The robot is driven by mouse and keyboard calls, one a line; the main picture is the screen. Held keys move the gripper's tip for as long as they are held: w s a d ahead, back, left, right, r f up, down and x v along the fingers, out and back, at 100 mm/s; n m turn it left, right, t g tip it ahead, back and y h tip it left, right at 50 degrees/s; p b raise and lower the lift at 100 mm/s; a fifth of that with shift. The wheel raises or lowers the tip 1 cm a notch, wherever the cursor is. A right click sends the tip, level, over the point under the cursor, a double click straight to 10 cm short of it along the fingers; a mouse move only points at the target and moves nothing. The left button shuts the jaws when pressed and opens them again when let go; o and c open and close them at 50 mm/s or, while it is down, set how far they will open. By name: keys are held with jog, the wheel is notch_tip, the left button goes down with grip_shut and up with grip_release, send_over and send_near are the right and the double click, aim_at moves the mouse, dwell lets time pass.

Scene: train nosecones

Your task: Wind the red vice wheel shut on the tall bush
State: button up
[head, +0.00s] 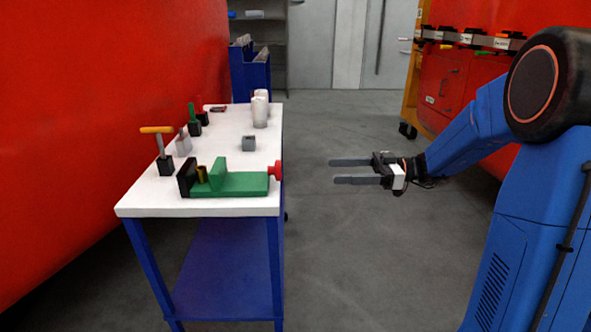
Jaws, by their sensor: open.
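A green vice (232,184) with a black end plate lies at the near edge of the white table top. Its red wheel (275,171) is at its right end, by the table's right edge. A brass-coloured bush (202,175) stands between the black plate and the raised green jaw; whether the jaw touches it I cannot tell. My gripper (333,171) is open and empty, to the right of the red wheel and apart from it, with its fingers pointing left over the floor.
The white table (222,137) also carries a grey block (248,143), white cylinders (260,112), an orange-handled tool in a black stand (165,165) and smaller items at the left. The red wall is close on the left. Floor between table and arm is clear.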

aim_at(279, 172)
jog(key=a, duration=1.7)
jog(key=shift+w+a, duration=0.1)
jog(key=shift+w, duration=0.2)
jog(key=shift+c, duration=0.4)
jog(key=c, duration=0.9)
